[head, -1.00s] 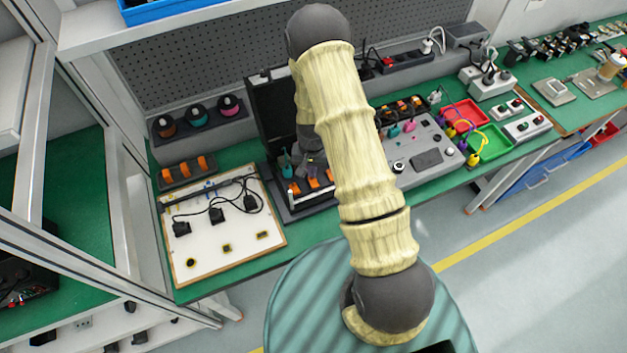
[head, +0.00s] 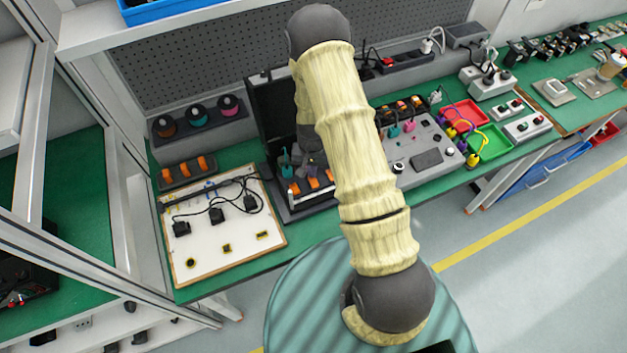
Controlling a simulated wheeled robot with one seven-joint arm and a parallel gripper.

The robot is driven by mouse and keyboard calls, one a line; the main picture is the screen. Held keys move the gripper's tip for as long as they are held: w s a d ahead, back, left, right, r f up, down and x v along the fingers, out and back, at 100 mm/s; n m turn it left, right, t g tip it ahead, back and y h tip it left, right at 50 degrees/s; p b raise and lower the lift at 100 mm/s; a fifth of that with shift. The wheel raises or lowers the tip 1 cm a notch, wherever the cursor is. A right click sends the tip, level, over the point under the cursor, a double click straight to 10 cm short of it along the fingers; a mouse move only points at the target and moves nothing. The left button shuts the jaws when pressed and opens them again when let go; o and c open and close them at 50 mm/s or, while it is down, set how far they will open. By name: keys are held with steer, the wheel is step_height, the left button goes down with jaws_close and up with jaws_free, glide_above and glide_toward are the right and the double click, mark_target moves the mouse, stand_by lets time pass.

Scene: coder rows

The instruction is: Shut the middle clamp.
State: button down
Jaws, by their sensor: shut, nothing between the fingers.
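A dark station with several orange clamp levers (head: 312,184) in a row stands on the green bench, in front of an upright black panel (head: 270,112). My arm covers the station's right part. The middle lever shows as an orange patch; I cannot tell how far it is tilted. My gripper (head: 312,166) is a small dark shape just above and behind the levers, partly covered by my arm. It is shut and empty. I cannot tell whether it touches a lever.
A white board (head: 225,232) with black cables lies left of the station. A tray of orange pieces (head: 188,171) and a rack of spools (head: 198,116) stand behind it. A grey control panel (head: 425,155) and red and green bins (head: 492,146) are to the right.

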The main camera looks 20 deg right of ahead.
steer(key=shift+f+b, duration=0.75)
steer(key=shift+f, duration=0.25)
stand_by(0.8)
steer(key=shift+r, duration=0.1)
steer(key=shift+r+p, duration=2.35)
steer(key=shift+r, duration=1.1)
steer(key=shift+r, duration=0.2)
step_height(320, 180, up, 8)
steer(key=r+n, duration=0.1)
glide_above(313, 183)
steer(key=s+r+n+t+b, duration=0.1)
steer(key=s+r+n+t, duration=0.1)
steer(key=s+r, duration=1.1)
step_height(313, 183, up, 2)
steer(key=shift+d+r+n+t+b, duration=0.15)
steer(key=shift+n+t+b, duration=0.15)
steer(key=shift+n, duration=0.4)
